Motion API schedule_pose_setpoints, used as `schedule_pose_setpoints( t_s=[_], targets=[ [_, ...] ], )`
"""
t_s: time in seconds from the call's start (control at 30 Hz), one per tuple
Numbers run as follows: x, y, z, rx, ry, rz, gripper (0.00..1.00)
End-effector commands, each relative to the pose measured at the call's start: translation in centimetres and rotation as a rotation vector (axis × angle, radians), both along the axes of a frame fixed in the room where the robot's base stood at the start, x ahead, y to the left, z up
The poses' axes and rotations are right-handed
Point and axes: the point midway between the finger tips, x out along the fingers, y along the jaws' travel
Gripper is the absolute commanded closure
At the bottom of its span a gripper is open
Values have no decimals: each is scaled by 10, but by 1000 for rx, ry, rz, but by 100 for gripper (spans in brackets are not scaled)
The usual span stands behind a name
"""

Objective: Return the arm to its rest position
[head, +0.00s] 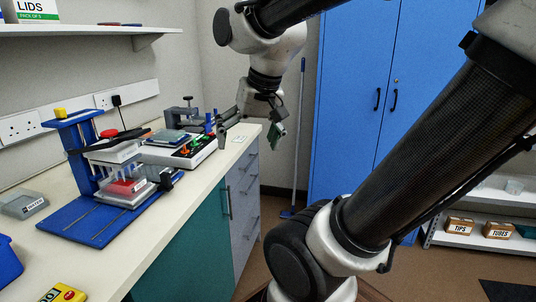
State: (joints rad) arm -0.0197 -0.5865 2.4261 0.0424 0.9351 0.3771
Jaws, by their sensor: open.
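My arm reaches up from the lower right and bends over at the top of the head view. My gripper (250,132) hangs from its end, past the far end of the bench near its front edge. Its jaws are apart, and I see nothing held between them. The fingertips are small and partly dark, so their exact gap to the bench edge is hard to judge.
The bench (108,262) runs along the left. It carries a blue stand (85,226) with a clear box and plates, a white device (200,152) with coloured parts, and a grey box (22,203). Blue cabinets (350,90) stand behind my arm. A shelf (480,238) holds boxes at right.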

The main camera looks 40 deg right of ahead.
Motion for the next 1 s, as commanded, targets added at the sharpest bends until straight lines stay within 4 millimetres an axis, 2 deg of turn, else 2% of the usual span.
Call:
schedule_pose_setpoints(
  t_s=[0.03,0.1,0.23,1.0],
  targets=[
    [-20,-5,-5,-50,-12,95,3],
    [-39,-9,-12,-109,-14,209,3],
    [-56,-13,-19,-167,-16,323,3],
    [-57,-13,-20,-175,-16,340,3]
  ],
)
